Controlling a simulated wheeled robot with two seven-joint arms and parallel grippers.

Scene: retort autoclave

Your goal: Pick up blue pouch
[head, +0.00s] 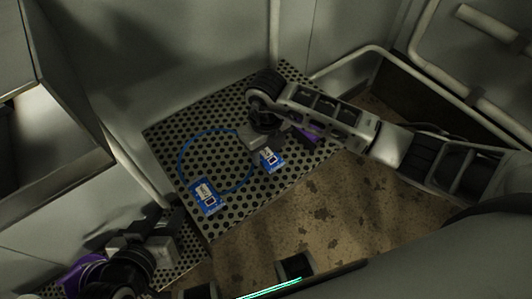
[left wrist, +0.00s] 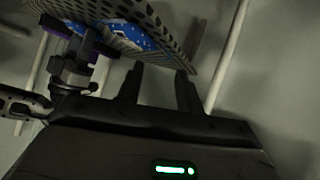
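A blue pouch (head: 205,196) with a white label lies flat on the perforated tray (head: 165,137), near its front left edge. A second blue pouch (head: 271,159) with a white label lies nearer the tray's middle. My right gripper (head: 249,139) is over the tray, just beside and above the second pouch; its fingers are partly hidden and I cannot tell whether they touch it. My left gripper (head: 163,224) is at the lower left, below and apart from the first pouch. In the left wrist view its two dark fingers (left wrist: 158,82) stand apart with nothing between them. Blue also shows on the tray there.
A thin blue curved line (head: 181,150) runs across the tray between the pouches. Brown stained floor (head: 320,210) lies in front of it. A pale rail (head: 345,63) bounds the back right, and a grey cabinet (head: 55,140) stands at left.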

